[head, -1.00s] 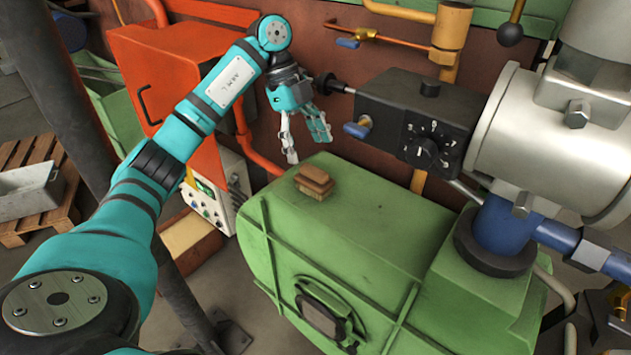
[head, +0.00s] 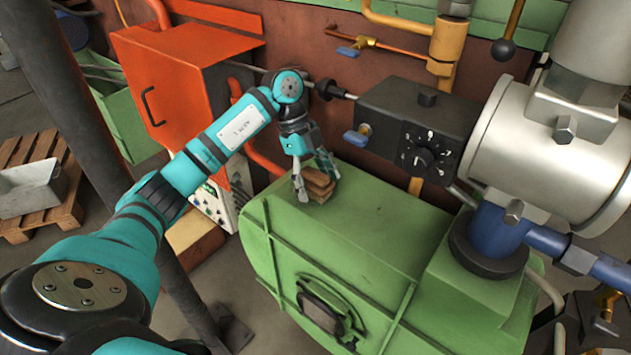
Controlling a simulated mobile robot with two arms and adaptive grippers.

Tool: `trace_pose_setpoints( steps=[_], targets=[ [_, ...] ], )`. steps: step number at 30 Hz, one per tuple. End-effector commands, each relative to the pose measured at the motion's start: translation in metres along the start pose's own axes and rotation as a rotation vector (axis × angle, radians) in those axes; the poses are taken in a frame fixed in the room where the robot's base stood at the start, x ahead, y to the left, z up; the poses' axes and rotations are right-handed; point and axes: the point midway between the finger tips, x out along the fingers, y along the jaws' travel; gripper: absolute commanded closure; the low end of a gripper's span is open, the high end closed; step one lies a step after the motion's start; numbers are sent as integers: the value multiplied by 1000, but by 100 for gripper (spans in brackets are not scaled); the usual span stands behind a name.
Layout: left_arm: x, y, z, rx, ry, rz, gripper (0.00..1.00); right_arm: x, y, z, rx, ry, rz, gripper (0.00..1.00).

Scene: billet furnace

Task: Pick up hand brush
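The hand brush (head: 318,186) is a small brown block lying on top of the green housing (head: 370,225), near its back left part. My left gripper (head: 317,186) has come down over the brush, with its fingers apart. One light finger is at the brush's left side and the other is at its back right. I cannot tell whether the fingers touch it. Part of the brush is hidden behind the gripper. My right gripper is not in view.
A black control box (head: 415,130) with a dial and a large grey cylinder (head: 545,150) stand to the right of the gripper. An orange cabinet (head: 185,85) is behind my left arm. The housing top right of the brush is clear.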

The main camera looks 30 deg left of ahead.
Motion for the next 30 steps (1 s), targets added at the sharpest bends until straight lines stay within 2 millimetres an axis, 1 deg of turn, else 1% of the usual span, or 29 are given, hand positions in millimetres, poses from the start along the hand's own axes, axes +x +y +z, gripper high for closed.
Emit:
trace_pose_setpoints(
  steps=[1,2,14,23,26,30],
  targets=[
    [0,0,0,0,0,0,32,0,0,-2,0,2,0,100],
    [0,0,0,0,0,0,35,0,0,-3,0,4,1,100],
    [0,0,0,0,0,0,88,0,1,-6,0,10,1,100],
    [-2,0,0,0,0,-1,89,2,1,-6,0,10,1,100],
    [-7,0,-2,1,-1,-2,89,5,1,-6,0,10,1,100],
    [-20,-1,-7,2,-1,-5,89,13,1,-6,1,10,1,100]
  ],
)
